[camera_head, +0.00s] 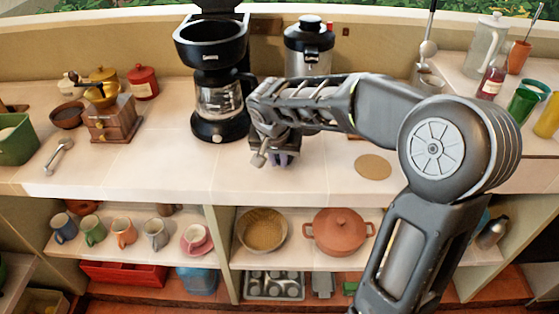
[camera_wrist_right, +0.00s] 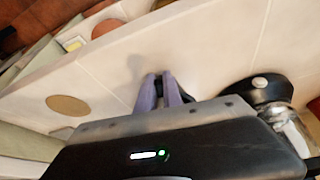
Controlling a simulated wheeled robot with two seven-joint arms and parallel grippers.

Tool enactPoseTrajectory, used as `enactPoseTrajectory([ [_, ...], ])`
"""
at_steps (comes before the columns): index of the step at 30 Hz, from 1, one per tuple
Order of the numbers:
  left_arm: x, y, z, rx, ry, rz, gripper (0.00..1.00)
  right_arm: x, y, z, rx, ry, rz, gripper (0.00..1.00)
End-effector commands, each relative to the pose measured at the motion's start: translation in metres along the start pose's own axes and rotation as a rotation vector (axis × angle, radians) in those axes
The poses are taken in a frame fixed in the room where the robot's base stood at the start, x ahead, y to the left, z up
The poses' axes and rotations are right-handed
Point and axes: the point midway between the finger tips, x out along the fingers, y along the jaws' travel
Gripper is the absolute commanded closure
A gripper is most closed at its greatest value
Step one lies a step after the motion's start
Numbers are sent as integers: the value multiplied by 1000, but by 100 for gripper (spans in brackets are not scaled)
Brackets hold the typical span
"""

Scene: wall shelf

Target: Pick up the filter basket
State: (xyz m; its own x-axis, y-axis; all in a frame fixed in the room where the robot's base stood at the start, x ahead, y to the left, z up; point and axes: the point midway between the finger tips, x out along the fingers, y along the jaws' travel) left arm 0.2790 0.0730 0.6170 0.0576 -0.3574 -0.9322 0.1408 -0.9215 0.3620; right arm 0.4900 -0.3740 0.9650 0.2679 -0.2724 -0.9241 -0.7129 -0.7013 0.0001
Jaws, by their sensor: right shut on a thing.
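My right gripper (camera_head: 283,160) is over the counter, just right of the black coffee maker (camera_head: 207,115). Its purple fingers point down and also show in the right wrist view (camera_wrist_right: 160,92), close together. I cannot pick out a separate filter basket. The coffee maker's lid is raised above its round black upper part (camera_head: 210,45), and the glass carafe sits below. My left gripper is not in view.
A silver machine with a black top (camera_head: 308,45) stands behind my right arm. A brown disc (camera_head: 373,167) lies right of the gripper. A wooden grinder (camera_head: 112,118) and a spoon (camera_head: 58,155) are at the left. Mugs and pots fill the shelf below. The counter's front strip is clear.

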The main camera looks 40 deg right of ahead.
Motion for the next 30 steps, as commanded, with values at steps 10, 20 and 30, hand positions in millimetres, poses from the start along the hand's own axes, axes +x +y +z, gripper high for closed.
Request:
enactPoseTrajectory([
  [10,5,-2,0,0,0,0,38,-59,0,-25,1,4,-3,100],
  [20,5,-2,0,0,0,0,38,-83,0,-34,-1,0,-1,100],
  [30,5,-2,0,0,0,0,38,-83,0,-34,-1,1,-1,100],
])
